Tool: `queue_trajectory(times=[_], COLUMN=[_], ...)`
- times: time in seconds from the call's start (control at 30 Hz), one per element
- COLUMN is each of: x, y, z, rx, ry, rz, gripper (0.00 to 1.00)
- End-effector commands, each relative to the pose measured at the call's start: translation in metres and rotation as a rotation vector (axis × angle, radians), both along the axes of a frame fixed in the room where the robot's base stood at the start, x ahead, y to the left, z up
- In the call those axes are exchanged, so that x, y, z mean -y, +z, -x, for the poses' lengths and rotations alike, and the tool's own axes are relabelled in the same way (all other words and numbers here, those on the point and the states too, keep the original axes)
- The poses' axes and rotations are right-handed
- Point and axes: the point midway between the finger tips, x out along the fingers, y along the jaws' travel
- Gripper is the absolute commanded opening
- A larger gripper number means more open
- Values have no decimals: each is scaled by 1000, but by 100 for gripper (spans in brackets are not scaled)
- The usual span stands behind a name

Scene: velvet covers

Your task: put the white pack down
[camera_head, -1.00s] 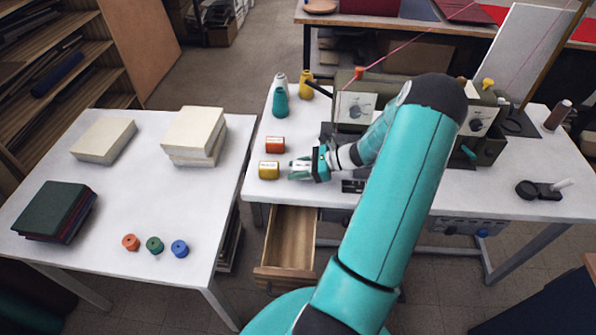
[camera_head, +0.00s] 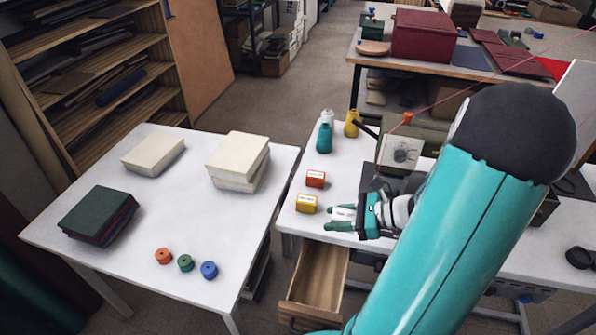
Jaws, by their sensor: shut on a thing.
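My gripper (camera_head: 342,218) is over the front left part of the sewing table (camera_head: 340,160), its teal fingers pointing left. It is shut on the white pack (camera_head: 344,213), of which only a small pale part shows between the fingers. I cannot tell whether the pack touches the table top. A yellow pack (camera_head: 306,203) stands just left of the fingertips, with a small gap. A red-orange pack (camera_head: 316,178) stands behind the yellow one.
An open wooden drawer (camera_head: 318,275) juts out below the table's front edge. Thread cones (camera_head: 324,138) stand at the back left, and a sewing machine (camera_head: 405,150) behind my gripper. The left table (camera_head: 215,225) holds cream blocks, dark books and three small spools.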

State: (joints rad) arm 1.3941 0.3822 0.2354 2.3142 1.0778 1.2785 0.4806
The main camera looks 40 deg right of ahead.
Motion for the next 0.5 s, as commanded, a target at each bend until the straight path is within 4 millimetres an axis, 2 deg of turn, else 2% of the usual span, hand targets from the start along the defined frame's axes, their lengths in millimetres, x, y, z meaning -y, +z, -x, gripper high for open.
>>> queue_trajectory(times=[0.27,0.37,0.5], x=[-2,-7,-25], y=[0,-3,-12], z=[-1,-13,-49], rx=[1,6,19], ry=[4,18,53], rz=[0,1,4], gripper=[16,16,16])
